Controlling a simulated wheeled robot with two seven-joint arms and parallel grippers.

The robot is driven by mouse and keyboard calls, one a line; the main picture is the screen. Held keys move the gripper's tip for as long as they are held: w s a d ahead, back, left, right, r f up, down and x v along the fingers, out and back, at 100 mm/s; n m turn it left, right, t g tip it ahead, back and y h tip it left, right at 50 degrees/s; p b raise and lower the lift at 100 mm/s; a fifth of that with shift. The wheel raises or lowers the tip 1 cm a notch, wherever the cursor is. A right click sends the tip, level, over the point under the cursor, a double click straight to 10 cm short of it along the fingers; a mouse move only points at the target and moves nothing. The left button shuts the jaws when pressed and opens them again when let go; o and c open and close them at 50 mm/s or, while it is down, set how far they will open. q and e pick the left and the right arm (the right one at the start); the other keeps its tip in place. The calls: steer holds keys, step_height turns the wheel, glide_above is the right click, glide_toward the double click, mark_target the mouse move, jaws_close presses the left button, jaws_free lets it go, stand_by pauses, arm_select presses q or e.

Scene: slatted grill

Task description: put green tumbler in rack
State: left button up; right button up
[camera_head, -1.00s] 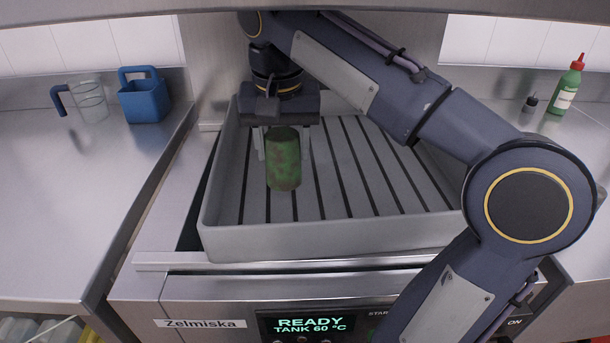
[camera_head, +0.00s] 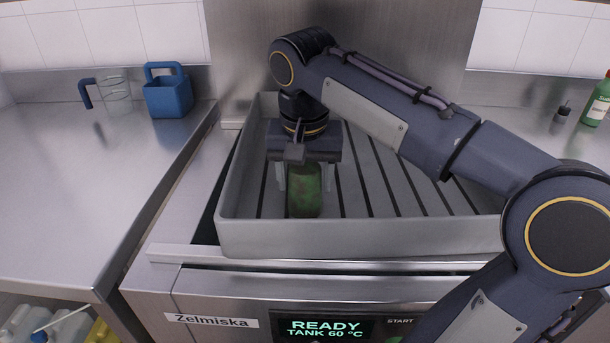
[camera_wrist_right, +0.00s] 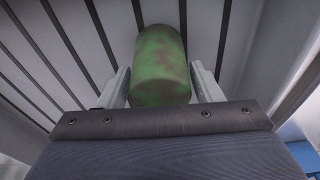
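The green tumbler (camera_head: 305,192), mottled green and brown, is upright in the near left part of the grey rack (camera_head: 350,237). My right gripper (camera_head: 306,190) points down with one finger on each side of it. In the right wrist view the tumbler (camera_wrist_right: 160,65) fills the space between the fingers (camera_wrist_right: 160,85), and the gripper looks shut on it. The palm hides the tumbler's top in the head view. Its base is close to the rack's front wall, and I cannot tell whether it touches the floor. My left gripper is not in view.
The rack has raised walls and a dark-slatted floor, free to the tumbler's right. A blue container (camera_head: 168,98) and a clear jug (camera_head: 115,95) stand on the left counter. A green bottle (camera_head: 597,103) and a small dark bottle (camera_head: 562,115) stand at the right.

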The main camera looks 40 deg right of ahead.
steer(key=shift+o, duration=1.1)
steer(key=shift+s+a+r+p, duration=0.15)
steer(key=shift+r+p, duration=0.35)
steer(key=shift+r, duration=0.8)
steer(key=shift+s+a+r+p, duration=0.1)
steer(key=shift+r+p, duration=0.35)
steer(key=shift+r, duration=0.8)
steer(key=shift+s+a+r+p, duration=0.15)
steer(key=shift+r+p, duration=0.35)
steer(key=shift+r, duration=0.8)
